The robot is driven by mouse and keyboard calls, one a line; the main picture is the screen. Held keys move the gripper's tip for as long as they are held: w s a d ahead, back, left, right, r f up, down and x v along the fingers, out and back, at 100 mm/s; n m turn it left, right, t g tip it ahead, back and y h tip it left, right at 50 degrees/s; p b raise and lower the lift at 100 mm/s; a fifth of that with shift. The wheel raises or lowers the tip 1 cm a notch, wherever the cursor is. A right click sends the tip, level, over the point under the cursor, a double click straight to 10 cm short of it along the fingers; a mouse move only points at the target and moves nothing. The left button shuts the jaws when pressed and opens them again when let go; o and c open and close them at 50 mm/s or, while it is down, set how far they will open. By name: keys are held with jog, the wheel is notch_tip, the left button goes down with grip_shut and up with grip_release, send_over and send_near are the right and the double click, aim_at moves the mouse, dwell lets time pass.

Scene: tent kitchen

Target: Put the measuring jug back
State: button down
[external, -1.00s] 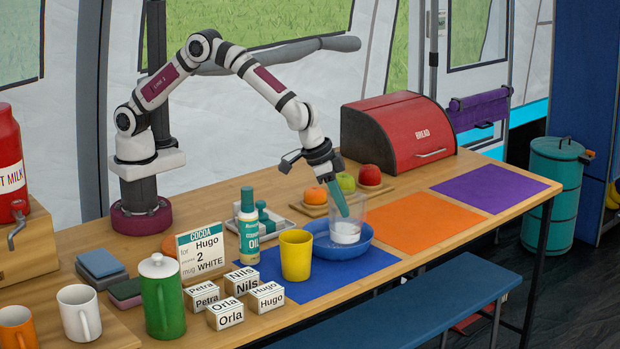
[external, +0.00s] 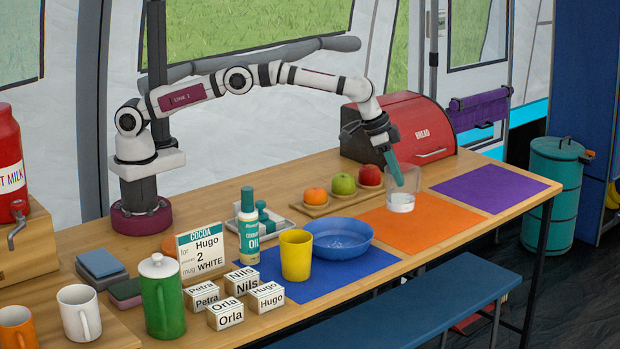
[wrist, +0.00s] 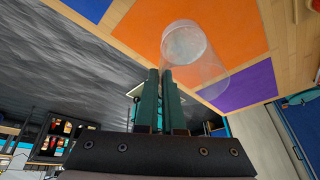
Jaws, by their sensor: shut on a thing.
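The measuring jug (external: 402,197) is a clear cup with white contents or a white base at its bottom. My gripper (external: 399,181) is shut on its rim, with one teal finger seen at the jug's left side.
A board with fruit (external: 343,184) and the red bread box (external: 398,130) are behind. The purple mat (external: 488,188) is bare.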

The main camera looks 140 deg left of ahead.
aim_at(402, 193)
jog(key=a+f, duration=0.1)
jog(key=a, duration=0.1)
jog(key=shift+s+a+f, duration=0.3)
jog(key=shift+s+f, duration=0.05)
jog(key=shift+f, duration=1.95)
jog(key=shift+f, duration=0.15)
jog(key=c, duration=1)
grip_release()
jog(key=shift+c, duration=0.2)
